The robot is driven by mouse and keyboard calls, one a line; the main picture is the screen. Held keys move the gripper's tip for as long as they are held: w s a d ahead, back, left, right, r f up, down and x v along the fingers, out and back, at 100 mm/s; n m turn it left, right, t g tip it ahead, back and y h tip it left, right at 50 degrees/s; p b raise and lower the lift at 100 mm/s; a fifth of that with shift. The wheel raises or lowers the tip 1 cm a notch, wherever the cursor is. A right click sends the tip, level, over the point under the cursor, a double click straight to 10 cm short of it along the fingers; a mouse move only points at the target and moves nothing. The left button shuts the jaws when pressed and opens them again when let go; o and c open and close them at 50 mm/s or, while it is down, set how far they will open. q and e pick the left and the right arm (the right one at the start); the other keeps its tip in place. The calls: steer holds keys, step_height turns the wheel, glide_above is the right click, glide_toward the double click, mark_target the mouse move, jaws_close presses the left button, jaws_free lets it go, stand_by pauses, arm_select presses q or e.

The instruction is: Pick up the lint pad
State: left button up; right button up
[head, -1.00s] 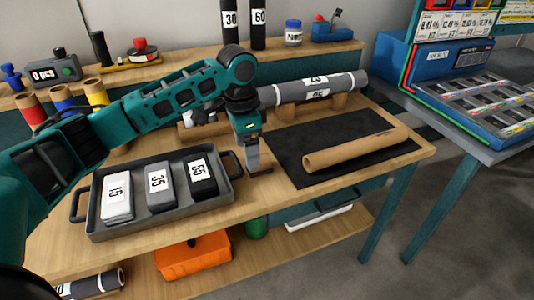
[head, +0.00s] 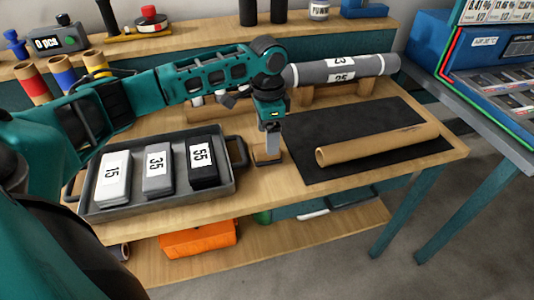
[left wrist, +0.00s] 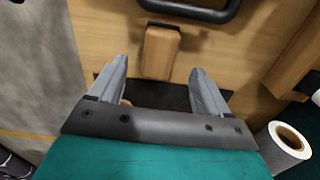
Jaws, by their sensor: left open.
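The lint pad looks like a small wooden block with a dark edge (left wrist: 161,52). In the head view it lies on the table between the tray and the black mat (head: 264,156), partly hidden by my left gripper. My left gripper (head: 271,147) points down over it. In the left wrist view the gripper's two fingers (left wrist: 157,72) are apart, with the block between and just beyond their tips. No contact between fingers and block shows. My right gripper is not in view.
A grey tray (head: 238,180) with pads marked 15, 35 and 55 stands at left. A brown roll (head: 375,144) lies on the black mat (head: 310,165) at right. A long grey roll (head: 342,70) rests on wooden supports behind. The table strip in front of the pad is clear.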

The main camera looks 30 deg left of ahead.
arm_select(q)
step_height(320, 180, down, 5)
steer(key=shift+s+f+b, duration=0.1)
steer(key=shift+s+b, duration=0.05)
steer(key=shift+b, duration=0.25)
steer(key=shift+c, duration=0.3)
steer(key=c, duration=1.1)
